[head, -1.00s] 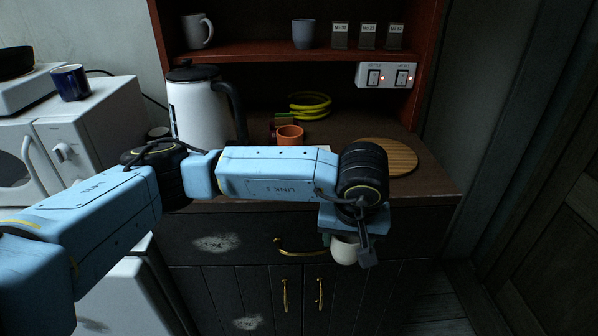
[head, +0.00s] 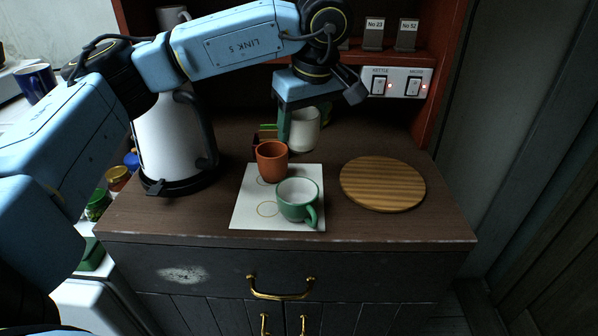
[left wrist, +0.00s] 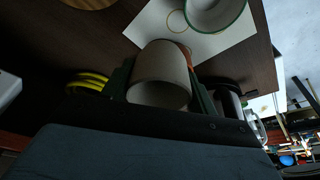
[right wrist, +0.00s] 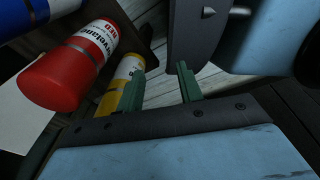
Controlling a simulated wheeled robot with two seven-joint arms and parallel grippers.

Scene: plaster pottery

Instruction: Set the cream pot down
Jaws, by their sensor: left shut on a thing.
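The cream pot (head: 304,132) is held between the green fingers of my left gripper (head: 304,120), at the back of the wooden counter (head: 390,228). I cannot tell whether its base touches the counter. In the left wrist view the pot (left wrist: 160,78) fills the space between the fingers. A terracotta cup (head: 271,160) stands just in front and left of it. A green mug (head: 292,203) with a pale inside stands on a white sheet (head: 243,214) marked with rings. My right gripper (right wrist: 160,88) shows only in the right wrist view, fingers apart and empty.
A round striped wooden board (head: 383,184) lies on the right of the counter. A white kettle (head: 172,145) stands at left. A switch panel (head: 396,83) is on the shelf frame. Yellow coils (left wrist: 88,84) lie near the pot. A red bottle (right wrist: 78,68) is near my right gripper.

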